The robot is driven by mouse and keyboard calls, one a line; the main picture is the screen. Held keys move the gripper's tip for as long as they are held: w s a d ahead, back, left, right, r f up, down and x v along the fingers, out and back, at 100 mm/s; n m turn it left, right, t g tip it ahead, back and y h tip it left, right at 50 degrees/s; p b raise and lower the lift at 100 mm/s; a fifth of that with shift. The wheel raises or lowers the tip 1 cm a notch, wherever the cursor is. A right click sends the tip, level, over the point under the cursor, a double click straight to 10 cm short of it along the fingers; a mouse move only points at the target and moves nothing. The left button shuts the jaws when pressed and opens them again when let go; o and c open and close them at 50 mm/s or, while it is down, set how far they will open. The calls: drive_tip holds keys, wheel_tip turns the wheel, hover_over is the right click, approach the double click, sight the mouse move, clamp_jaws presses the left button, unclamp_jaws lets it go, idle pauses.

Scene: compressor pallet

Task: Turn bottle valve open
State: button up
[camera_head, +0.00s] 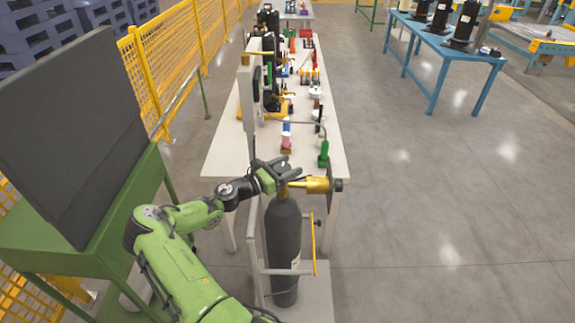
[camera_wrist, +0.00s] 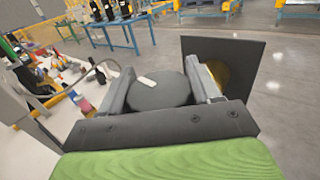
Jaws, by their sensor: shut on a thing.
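The dark grey gas bottle (camera_head: 284,245) stands upright on a trolley at the near end of the table. A brass fitting (camera_head: 318,185) sticks out to the right from its top. My gripper (camera_head: 284,171) reaches in from the left over the bottle top. In the wrist view my gripper (camera_wrist: 160,80) is shut on a dark round valve knob (camera_wrist: 165,92), one finger on each side. The knob has a short white mark on top. In the head view my gripper covers most of the knob. A brass part (camera_wrist: 218,76) shows behind the right finger.
A long light table (camera_head: 228,150) with several tools and fittings lies beyond the bottle. A dark square plate (camera_wrist: 240,58) stands close right of my gripper. A green stand (camera_head: 90,235) with a dark panel is at left. Open floor (camera_head: 440,220) lies right.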

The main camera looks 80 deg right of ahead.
drive_tip(key=n+t+h+p, duration=0.1)
drive_tip(key=n+t, duration=0.1)
drive_tip(key=n+t+h+p, duration=0.2)
drive_tip(key=t, duration=0.1)
drive_tip(key=shift+w+d+r, duration=0.1)
drive_tip(key=shift+w+d, duration=0.05)
drive_tip(key=shift+w, duration=0.05)
drive_tip(key=n+t, duration=0.1)
drive_tip(key=t, duration=0.1)
drive_tip(key=n+t+h, duration=0.1)
drive_tip(key=t, duration=0.1)
drive_tip(key=shift+w+n+p, duration=0.2)
drive_tip(key=shift+n+p, duration=0.1)
drive_tip(key=shift+p, duration=0.1)
drive_tip(key=shift+w+n+t, duration=0.15)
drive_tip(key=shift+n+t, duration=0.25)
drive_tip(key=shift+t, duration=0.4)
drive_tip(key=shift+d+t, duration=0.1)
drive_tip(key=shift+t, duration=0.2)
drive_tip(key=o, duration=1)
drive_tip(key=shift+c, duration=0.2)
